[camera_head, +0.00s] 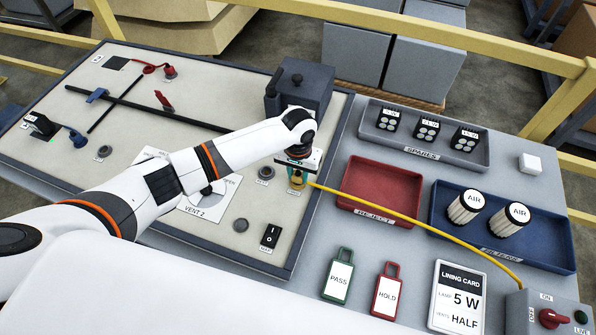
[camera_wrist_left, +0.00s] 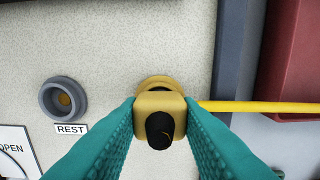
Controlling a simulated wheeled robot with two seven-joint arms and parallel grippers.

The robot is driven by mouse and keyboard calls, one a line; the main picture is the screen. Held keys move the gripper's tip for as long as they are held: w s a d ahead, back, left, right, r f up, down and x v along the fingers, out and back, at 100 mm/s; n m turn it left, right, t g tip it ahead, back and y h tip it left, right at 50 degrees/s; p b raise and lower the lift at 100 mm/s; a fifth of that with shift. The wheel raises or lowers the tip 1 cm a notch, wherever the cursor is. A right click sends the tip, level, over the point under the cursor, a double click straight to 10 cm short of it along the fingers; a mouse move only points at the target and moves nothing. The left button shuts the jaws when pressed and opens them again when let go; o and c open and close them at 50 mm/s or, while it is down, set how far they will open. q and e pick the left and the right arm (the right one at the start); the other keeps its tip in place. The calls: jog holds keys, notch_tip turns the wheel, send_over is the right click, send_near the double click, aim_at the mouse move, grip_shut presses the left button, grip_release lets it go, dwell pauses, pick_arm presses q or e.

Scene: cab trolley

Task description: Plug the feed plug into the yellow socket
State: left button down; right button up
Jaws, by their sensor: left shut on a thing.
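My left gripper (camera_head: 297,172) is shut on the yellow feed plug (camera_head: 297,183) at the right side of the pale panel. In the left wrist view its two teal fingers (camera_wrist_left: 160,125) pinch the plug (camera_wrist_left: 160,104), which has a dark round end facing the camera. The yellow socket (camera_wrist_left: 156,82) shows as a ring just behind the plug, lined up with it or nearly so. The plug hides most of it, and I cannot tell whether the plug is in it. A yellow cable (camera_head: 400,213) runs from the plug to the right. My right gripper is not in view.
A grey REST socket (camera_wrist_left: 63,98) sits left of the plug. A dark box (camera_head: 300,82) stands behind my gripper. The red REJECT tray (camera_head: 385,168) lies to the right. The cable leads to a grey box with a red switch (camera_head: 553,318), lower right. A rocker switch (camera_head: 270,236) is nearer.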

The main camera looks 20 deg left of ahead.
pick_arm(q)
jog(key=shift+f, duration=0.2)
jog(key=c, duration=1)
grip_release()
jog(key=shift+o, duration=0.2)
notch_tip(320, 180, up, 12)
jog(key=shift+b, duration=0.3)
jog(key=o, duration=1)
jog(key=shift+c, duration=0.2)
jog(key=shift+r, duration=0.1)
